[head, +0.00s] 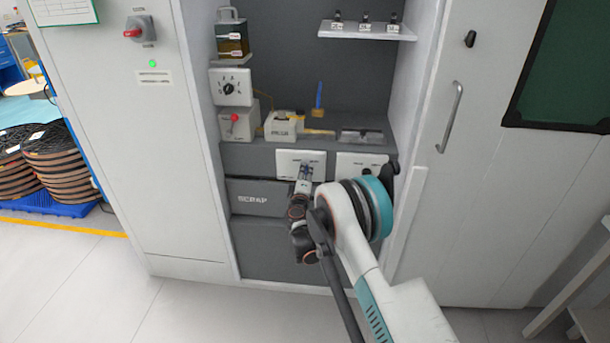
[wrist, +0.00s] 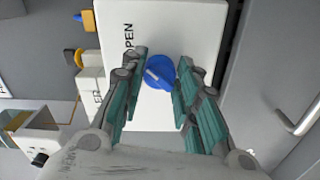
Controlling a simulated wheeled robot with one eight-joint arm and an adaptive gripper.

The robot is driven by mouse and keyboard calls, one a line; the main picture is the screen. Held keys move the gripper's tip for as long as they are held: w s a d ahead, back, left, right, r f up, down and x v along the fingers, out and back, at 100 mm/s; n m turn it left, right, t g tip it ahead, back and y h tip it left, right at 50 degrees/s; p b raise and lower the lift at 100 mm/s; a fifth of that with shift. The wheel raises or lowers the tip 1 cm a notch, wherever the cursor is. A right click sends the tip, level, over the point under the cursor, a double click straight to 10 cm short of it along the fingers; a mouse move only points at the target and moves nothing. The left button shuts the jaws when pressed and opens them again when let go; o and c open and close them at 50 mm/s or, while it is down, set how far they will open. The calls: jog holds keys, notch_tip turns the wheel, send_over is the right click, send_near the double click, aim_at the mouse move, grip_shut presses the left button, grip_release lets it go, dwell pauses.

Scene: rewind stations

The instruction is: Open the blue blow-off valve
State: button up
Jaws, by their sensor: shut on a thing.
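The blue blow-off valve (wrist: 160,73) is a round blue knob with a pale pointer mark, on a white panel (wrist: 180,25) with black lettering ending in "PEN". In the wrist view my gripper (wrist: 162,66) has one teal-padded finger on each side of the knob and is shut on it. In the head view my gripper (head: 305,172) is at the left of two white panels (head: 287,158) on the front ledge. There the knob is mostly hidden by my fingers.
A second white panel (head: 347,160) with a dark knob sits to the right, partly behind my arm. A SCRAP bin (head: 253,198) is below left. A red-lever box (head: 238,122) and rotary switch box (head: 232,86) are further left. Cabinet walls stand on both sides.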

dwell(0.4)
jog(key=o, duration=1.1)
jog(key=shift+f, duration=0.1)
jog(key=shift+c, duration=0.2)
jog(key=s, duration=1.2)
jog(key=shift+a, duration=0.15)
